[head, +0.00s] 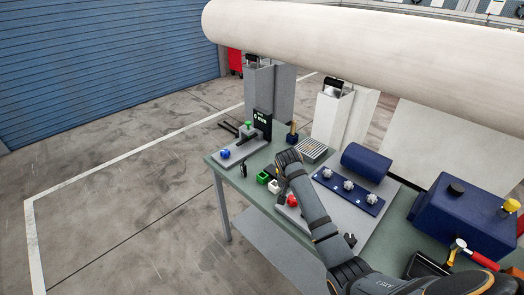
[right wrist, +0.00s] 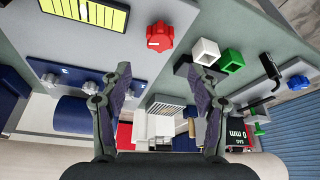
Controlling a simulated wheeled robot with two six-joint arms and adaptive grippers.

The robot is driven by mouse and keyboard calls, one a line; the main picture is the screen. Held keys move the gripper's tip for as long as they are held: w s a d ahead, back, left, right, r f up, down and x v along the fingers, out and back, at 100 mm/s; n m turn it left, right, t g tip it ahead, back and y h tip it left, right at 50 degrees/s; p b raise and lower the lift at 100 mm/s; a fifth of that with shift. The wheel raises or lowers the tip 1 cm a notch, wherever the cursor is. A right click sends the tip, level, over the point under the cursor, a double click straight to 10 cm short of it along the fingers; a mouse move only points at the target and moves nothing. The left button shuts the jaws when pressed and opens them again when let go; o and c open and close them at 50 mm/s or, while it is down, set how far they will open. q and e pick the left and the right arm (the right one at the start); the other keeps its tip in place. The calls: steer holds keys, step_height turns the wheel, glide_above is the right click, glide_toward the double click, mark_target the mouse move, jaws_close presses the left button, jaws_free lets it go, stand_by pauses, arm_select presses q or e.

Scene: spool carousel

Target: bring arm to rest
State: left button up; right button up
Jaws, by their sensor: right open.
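My right arm (head: 313,212) reaches over the green workbench (head: 222,176) from the lower right in the head view. My right gripper shows in the right wrist view (right wrist: 157,72), with its two fingers spread apart and nothing between them. In the head view its fingers cannot be made out at the end of the arm. A red knob (right wrist: 160,36), a white block (right wrist: 206,52) and a green block (right wrist: 231,61) lie beyond the fingertips in the wrist view. My left gripper is not in view.
A large pale roll (head: 370,45) spans the top of the head view. On the bench are a blue panel (head: 345,190) with several knobs, a blue cylinder (head: 366,161), a big blue box (head: 465,215) and a gauge stand (head: 262,124). Open floor (head: 130,200) lies left.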

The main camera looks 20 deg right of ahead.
steer(key=s+a+f+n+y, duration=0.1)
steer(key=s+a+n, duration=0.25)
steer(key=s, duration=0.55)
steer(key=s+a+n+y, duration=0.1)
steer(key=s+a+n, duration=0.25)
steer(key=s, duration=0.45)
steer(key=s+a+f+n, duration=0.1)
steer(key=s+a+n, duration=0.25)
steer(key=s, duration=0.55)
steer(key=s+d+f+b, duration=0.1)
steer(key=d+f+b, duration=0.15)
steer(key=f, duration=1.25)
steer(key=d+f+b, duration=0.1)
steer(key=f+b, duration=0.3)
steer(key=f, duration=1.2)
steer(key=s+d+f+g+b, duration=0.1)
steer(key=s+f+b, duration=0.4)
steer(key=s+f, duration=1.4)
step_height(320, 180, down, 4)
steer(key=shift+s+d+f+m+g, duration=0.1)
steer(key=shift+s+d+m+g, duration=0.1)
steer(key=shift+s+m+g, duration=0.2)
